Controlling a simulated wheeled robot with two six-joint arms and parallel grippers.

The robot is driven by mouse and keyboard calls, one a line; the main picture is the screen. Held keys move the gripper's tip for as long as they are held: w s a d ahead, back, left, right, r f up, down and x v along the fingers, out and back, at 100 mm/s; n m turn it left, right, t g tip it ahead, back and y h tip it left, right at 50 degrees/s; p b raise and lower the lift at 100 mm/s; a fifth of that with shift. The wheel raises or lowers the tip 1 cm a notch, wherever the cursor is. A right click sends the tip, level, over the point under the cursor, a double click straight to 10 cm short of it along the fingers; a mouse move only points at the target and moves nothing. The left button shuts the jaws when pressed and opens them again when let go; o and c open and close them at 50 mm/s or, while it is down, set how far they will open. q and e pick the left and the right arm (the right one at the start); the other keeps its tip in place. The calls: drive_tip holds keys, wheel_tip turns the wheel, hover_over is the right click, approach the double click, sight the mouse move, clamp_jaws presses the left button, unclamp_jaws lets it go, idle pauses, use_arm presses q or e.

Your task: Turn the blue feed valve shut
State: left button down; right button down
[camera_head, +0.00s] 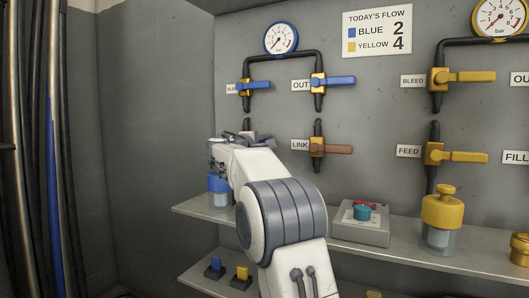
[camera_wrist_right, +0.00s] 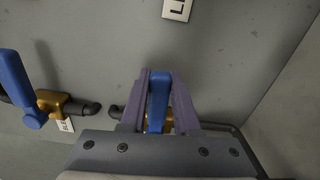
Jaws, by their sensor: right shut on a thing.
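The blue feed valve's handle (camera_wrist_right: 158,92) stands between the two purple fingers of my right gripper (camera_wrist_right: 159,90) in the wrist view, and they are shut on it. Part of its brass body (camera_wrist_right: 158,122) shows below, between the fingers. The handle lies across the dark pipe. In the head view my right gripper (camera_head: 257,139) is against the wall panel, left of the LINK label, and hides most of this valve. My left gripper is not in view.
The blue bleed valve (camera_head: 252,85) is just above, and shows in the wrist view (camera_wrist_right: 18,88). The blue OUT valve (camera_head: 334,81) and brown-handled LINK valve (camera_head: 330,148) are to the right. A shelf (camera_head: 400,250) below holds a button box (camera_head: 361,226) and a yellow-topped jar (camera_head: 441,212).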

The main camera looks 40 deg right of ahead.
drive_tip(key=shift+f+m+b, duration=0.5)
drive_tip(key=shift+f+b, duration=0.05)
drive_tip(key=shift+b, duration=0.05)
drive_tip(key=c, duration=0.6)
unclamp_jaws()
drive_tip(key=shift+c, duration=0.2)
drive_tip(key=shift+r, duration=0.1)
drive_tip(key=shift+s+a, duration=0.15)
drive_tip(key=shift+a, duration=0.2)
drive_tip(key=v, duration=0.9)
drive_tip(key=shift+s+a, duration=0.15)
drive_tip(key=shift+a, duration=0.15)
